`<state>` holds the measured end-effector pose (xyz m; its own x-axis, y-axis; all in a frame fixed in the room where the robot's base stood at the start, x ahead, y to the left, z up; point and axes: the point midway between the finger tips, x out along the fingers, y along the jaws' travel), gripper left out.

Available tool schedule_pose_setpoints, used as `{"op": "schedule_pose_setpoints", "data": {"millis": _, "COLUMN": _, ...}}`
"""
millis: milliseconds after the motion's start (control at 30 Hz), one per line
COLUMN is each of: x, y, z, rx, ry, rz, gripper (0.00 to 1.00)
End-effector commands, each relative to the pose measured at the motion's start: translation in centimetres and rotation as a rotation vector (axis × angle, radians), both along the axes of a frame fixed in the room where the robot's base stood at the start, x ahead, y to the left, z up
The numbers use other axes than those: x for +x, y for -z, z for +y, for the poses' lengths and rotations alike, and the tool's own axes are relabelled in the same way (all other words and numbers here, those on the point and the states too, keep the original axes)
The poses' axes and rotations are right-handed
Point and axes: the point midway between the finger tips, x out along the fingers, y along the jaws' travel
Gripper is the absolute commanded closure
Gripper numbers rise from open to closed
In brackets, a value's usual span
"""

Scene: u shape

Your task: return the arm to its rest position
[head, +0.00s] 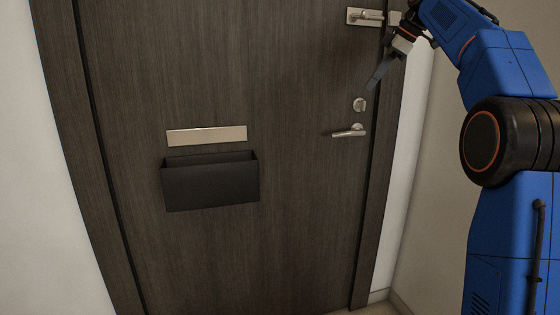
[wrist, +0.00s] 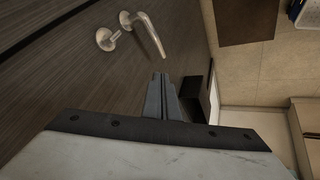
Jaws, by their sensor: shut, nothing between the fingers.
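My blue arm (head: 500,62) reaches in from the right in the head view. My gripper (head: 372,84) is shut and empty, in front of the upper right part of the dark wooden door (head: 290,75). It points down and left, just above the round lock (head: 359,104) in that picture. The lever handle (head: 349,131) is below it, apart from the fingers. In the wrist view the shut fingers (wrist: 160,80) show at the centre, and the metal handle (wrist: 148,32) is above them.
A metal latch (head: 365,16) is at the door's top right, close behind my wrist. A metal mail slot (head: 206,135) and a black open box (head: 210,186) are on the door. Pale walls (head: 440,170) flank the frame. The wrist view shows tiled floor (wrist: 240,75).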

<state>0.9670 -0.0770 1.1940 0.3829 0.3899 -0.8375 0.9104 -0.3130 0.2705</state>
Motion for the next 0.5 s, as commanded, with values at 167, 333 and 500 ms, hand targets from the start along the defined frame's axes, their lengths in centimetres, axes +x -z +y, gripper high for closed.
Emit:
{"op": "schedule_pose_setpoints", "data": {"millis": 167, "x": -4.4, "y": 1.4, "z": 1.0, "rx": 0.025, "ry": 0.152, "rz": 0.062, "gripper": 1.0}}
{"op": "schedule_pose_setpoints", "data": {"millis": 333, "x": -8.7, "y": 3.7, "z": 1.6, "rx": 0.044, "ry": 0.299, "rz": 0.113, "gripper": 1.0}}
{"op": "schedule_pose_setpoints", "data": {"millis": 500, "x": -13.5, "y": 6.7, "z": 2.1, "rx": 0.063, "ry": 0.441, "rz": 0.158, "gripper": 1.0}}
